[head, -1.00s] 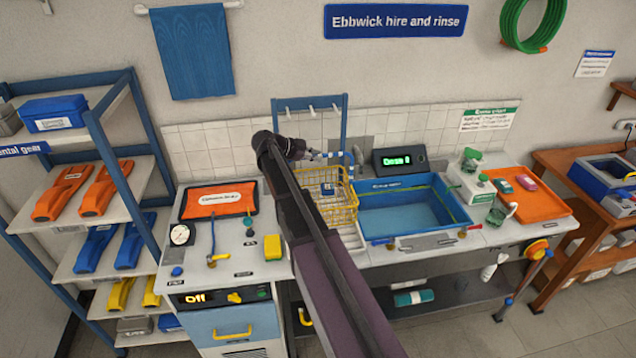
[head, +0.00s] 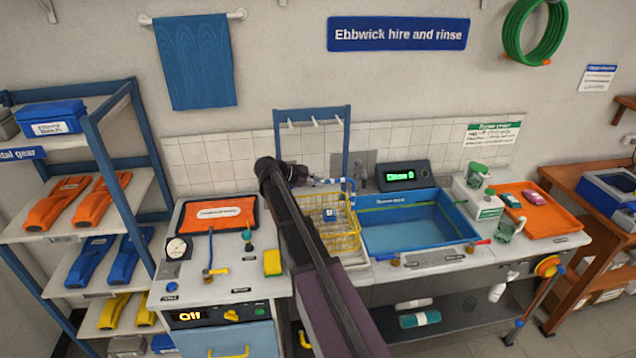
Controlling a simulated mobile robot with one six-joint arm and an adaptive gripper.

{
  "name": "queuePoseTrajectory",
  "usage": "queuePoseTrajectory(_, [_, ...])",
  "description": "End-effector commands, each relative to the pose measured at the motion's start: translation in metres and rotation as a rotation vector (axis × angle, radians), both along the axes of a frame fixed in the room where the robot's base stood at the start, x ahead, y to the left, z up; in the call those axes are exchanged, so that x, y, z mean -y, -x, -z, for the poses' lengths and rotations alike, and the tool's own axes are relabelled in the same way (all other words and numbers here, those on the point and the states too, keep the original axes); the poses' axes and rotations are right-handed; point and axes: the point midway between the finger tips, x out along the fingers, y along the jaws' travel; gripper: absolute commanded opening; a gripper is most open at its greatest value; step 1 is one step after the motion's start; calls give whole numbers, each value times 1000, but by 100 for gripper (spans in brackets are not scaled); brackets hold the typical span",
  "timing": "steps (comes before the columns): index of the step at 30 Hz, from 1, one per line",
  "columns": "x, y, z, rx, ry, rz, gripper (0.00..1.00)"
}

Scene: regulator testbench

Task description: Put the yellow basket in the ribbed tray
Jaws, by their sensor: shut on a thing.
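My dark arm hides the basket's left part. A pale grey surface (head: 355,261), likely the ribbed tray, shows in part below the basket and beside my arm. I cannot tell whether the basket touches it.
The blue sink (head: 405,228) with water lies right of the basket, with a tap lever (head: 478,243) at its front. A blue rack with hooks (head: 347,140) stands behind. An orange tray (head: 560,222) lies at the right, and a yellow sponge (head: 272,262) left of my arm.

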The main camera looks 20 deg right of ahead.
Motion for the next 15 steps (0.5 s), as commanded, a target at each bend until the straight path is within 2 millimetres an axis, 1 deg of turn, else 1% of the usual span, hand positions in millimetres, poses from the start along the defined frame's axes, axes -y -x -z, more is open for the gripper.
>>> queuePoseTrajectory(8, [1, 0, -1, 0, 5, 0, 0])
queuePoseTrajectory(15, [2, 0, 4, 0, 5, 1, 0])
